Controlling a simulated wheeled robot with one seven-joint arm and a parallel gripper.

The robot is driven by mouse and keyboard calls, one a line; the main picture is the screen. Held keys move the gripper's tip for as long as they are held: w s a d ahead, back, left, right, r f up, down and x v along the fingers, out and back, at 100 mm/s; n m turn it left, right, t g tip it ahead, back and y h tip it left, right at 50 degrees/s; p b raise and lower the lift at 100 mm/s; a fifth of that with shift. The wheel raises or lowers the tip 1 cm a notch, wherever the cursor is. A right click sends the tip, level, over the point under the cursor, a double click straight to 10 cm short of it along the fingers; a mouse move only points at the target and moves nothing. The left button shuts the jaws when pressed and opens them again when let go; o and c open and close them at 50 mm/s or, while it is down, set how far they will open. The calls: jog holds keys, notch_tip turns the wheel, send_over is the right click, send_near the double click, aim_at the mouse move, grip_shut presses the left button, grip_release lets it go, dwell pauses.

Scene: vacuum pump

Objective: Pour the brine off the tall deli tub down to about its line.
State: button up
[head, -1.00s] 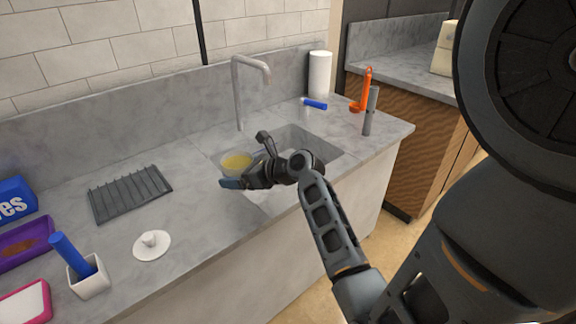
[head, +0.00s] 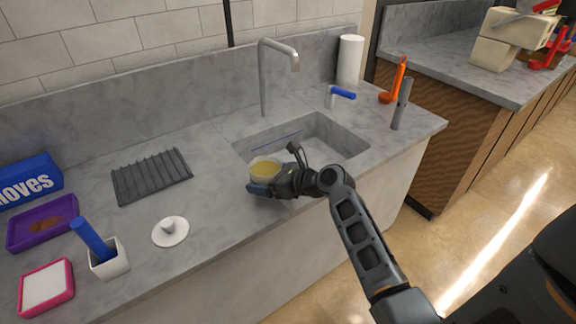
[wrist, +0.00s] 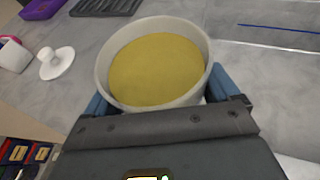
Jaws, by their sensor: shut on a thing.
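The deli tub (head: 266,171) is a pale, round container with yellow brine inside. My gripper (head: 268,188) is shut on it, with blue fingers on either side, at the front left of the sink (head: 322,142). In the wrist view the tub (wrist: 104,75) looks upright or nearly so, and the yellow brine (wrist: 158,68) fills most of its opening. A pale rim band shows above the brine. The tub's line is not visible, and its lower part is hidden by my gripper.
A white lidded disc (head: 170,231), a ribbed grey mat (head: 151,176) and a white holder with a blue handle (head: 108,258) lie left on the counter. A faucet (head: 264,80) stands behind the sink. Paper roll (head: 350,60), blue-topped bottle (head: 342,95) and orange tool (head: 397,80) stand right.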

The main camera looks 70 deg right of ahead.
aim_at(273, 170)
jog(key=shift+d+f+m+y+b, duration=0.35)
jog(key=shift+d+m+y+b, duration=0.1)
jog(key=shift+m, duration=0.15)
jog(key=shift+r, duration=0.1)
jog(key=shift+d+r+m+y, duration=0.4)
jog(key=shift+d+m+y, duration=0.05)
jog(key=shift+d+m, duration=0.15)
dwell(1.9)
jog(key=shift+d+f+m+y+b, duration=0.35)
jog(key=shift+d+m+y+b, duration=0.2)
jog(key=shift+b, duration=0.8)
dwell(0.8)
jog(key=shift+d+r+p, duration=0.1)
jog(key=shift+d+p, duration=0.1)
jog(key=shift+p, duration=0.3)
dwell(0.3)
